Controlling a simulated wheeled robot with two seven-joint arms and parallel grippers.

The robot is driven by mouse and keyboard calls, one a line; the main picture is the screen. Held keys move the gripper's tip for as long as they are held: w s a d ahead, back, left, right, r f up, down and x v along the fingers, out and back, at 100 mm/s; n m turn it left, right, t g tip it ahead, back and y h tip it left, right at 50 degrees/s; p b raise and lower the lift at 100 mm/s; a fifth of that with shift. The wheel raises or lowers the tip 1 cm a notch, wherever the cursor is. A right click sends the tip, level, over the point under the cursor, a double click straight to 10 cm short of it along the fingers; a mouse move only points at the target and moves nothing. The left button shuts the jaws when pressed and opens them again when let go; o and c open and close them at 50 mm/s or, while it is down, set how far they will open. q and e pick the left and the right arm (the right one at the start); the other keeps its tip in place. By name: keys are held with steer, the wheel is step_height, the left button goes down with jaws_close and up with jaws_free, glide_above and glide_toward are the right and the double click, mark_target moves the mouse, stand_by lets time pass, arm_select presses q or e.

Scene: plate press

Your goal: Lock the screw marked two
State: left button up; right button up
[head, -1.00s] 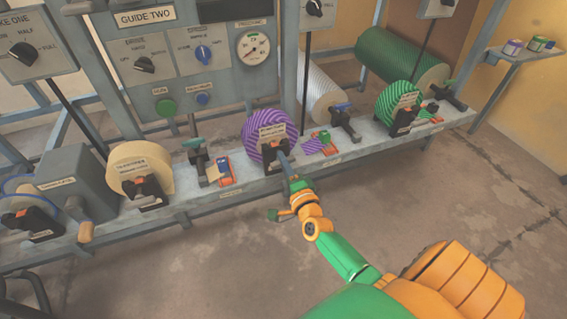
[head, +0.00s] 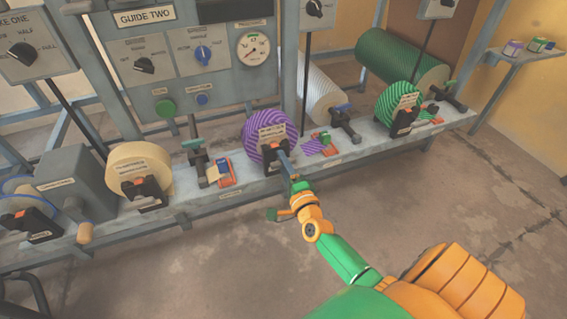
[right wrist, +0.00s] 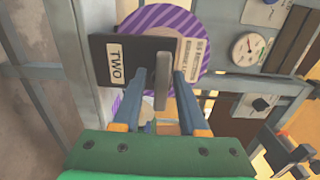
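The screw marked two shows in the right wrist view as a grey flat lever (right wrist: 162,84) standing out from a dark block labelled TWO (right wrist: 108,62). Behind it is a purple-striped roll (right wrist: 190,22), also seen in the head view (head: 257,128) on the bench. My right gripper (right wrist: 160,76) has its two blue-grey fingers on either side of the lever, with a visible gap on each side. In the head view my right gripper (head: 284,160) reaches the front of this roll's black holder and hides the lever. My left gripper is in neither view.
Along the bench (head: 335,163) stand a cream roll (head: 150,158) at left and a green-striped roll (head: 398,100) at right, each in a black holder. Clamps and small orange trays sit between them. A control panel (head: 190,50) rises behind. The floor in front is clear.

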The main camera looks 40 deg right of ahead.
steer(key=shift+s+r, duration=0.1)
steer(key=shift+s, duration=0.1)
arm_select(q)
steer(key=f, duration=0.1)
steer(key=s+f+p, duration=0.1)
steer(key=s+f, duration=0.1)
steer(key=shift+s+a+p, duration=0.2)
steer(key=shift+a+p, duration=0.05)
steer(key=shift+p, duration=0.15)
arm_select(e)
steer(key=v, duration=0.6)
steer(key=shift+s, duration=0.3)
steer(key=shift+a, duration=0.15)
